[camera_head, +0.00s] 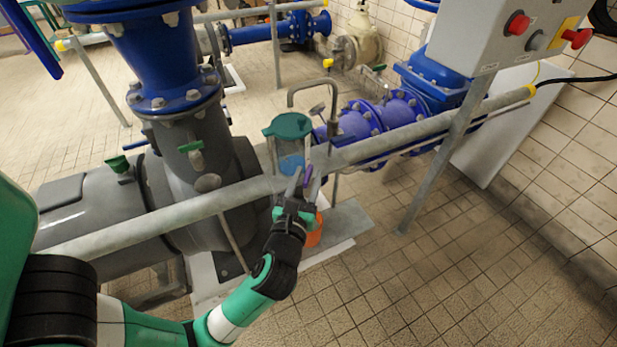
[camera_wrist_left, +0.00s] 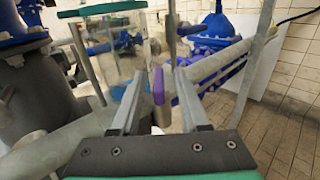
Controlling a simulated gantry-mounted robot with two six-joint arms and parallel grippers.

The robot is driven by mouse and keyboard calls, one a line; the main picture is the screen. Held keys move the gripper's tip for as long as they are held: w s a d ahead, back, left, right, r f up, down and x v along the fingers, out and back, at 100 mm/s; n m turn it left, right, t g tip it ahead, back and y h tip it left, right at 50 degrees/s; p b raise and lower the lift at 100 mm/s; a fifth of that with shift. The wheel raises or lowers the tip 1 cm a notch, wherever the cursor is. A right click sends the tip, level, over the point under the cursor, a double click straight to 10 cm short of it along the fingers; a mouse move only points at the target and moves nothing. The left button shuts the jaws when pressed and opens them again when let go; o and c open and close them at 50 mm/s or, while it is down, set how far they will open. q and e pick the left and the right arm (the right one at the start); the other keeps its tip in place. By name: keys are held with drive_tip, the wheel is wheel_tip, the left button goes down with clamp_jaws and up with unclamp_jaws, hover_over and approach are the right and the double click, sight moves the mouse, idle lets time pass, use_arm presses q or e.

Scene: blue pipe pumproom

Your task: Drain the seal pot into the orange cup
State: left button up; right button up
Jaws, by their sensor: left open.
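The seal pot (camera_head: 291,147) is a clear cylinder with a green lid and blue liquid low inside. It also shows in the left wrist view (camera_wrist_left: 121,62), left of the fingers. A purple valve handle (camera_wrist_left: 158,86) on a metal stem shows between the fingers in the left wrist view. My left gripper (camera_head: 304,180) is open, its fingers either side of the handle; I cannot tell whether they touch it. The orange cup (camera_head: 314,236) is low behind my left gripper, partly hidden by it. My right gripper is not in view.
A grey rail (camera_head: 412,129) crosses in front of the pot. A bent metal pipe (camera_head: 334,105) rises beside the pot. A grey pump (camera_head: 95,210) stands left, and a control box (camera_head: 500,35) is upper right. The tiled floor (camera_head: 480,270) at the right is clear.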

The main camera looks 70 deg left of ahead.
use_arm(q)
drive_tip(key=shift+w+a, duration=0.3)
drive_tip(key=shift+a, duration=0.3)
clamp_jaws()
